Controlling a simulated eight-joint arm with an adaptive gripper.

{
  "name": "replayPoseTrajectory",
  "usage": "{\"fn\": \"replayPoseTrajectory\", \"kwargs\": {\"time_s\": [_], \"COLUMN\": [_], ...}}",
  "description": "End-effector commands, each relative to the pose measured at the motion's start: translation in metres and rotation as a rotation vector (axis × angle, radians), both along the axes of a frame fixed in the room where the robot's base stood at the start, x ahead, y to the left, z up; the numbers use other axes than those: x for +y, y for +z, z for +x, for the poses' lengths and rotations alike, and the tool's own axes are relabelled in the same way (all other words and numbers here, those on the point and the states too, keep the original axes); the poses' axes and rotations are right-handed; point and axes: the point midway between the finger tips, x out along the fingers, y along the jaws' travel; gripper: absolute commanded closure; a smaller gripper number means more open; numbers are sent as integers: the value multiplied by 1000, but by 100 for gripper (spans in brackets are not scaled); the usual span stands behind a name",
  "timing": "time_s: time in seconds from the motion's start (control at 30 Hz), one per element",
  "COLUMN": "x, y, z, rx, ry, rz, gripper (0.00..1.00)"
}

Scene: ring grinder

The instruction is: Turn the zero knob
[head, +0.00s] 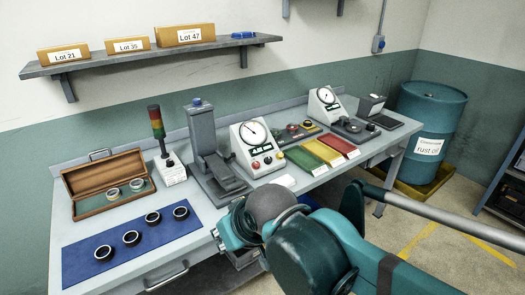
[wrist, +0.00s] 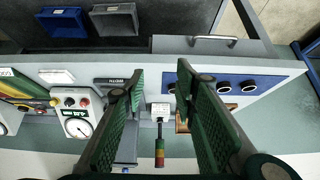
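A white gauge box (head: 257,148) with a round dial stands near the middle of the bench, with small knobs, one of them red (head: 256,164), low on its front. A second, similar dial box (head: 326,105) stands farther right. In the wrist view a gauge box (wrist: 79,117) shows at the left with a red knob (wrist: 69,102) and a darker one beside it. I cannot read which knob is the zero knob. My gripper (wrist: 160,75) is open and empty, its green-padded fingers wide apart above the bench. It is right of the gauge in the wrist view, touching no knob.
A grey stand (head: 212,155) and a stack light (head: 158,130) stand left of the gauge. A blue mat (head: 90,262) with several dark rings and an open wooden case (head: 95,205) lie at the bench's left. Coloured trays (head: 328,147) lie right of the gauge.

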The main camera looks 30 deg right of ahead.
Motion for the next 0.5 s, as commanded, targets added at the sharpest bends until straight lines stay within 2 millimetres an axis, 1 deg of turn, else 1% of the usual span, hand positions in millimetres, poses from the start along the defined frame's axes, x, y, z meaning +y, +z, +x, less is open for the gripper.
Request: {"fn": "replayPoseTrajectory", "kwargs": {"time_s": [0.13,0.17,0.33,0.5], "x": [0,0,-1,-4], "y": [0,0,1,7], "z": [0,0,2,10], "rx": [0,0,2,9], "ry": [0,0,-7,-37], "rz": [0,0,5,31], "gripper": [71,69,69,69]}}
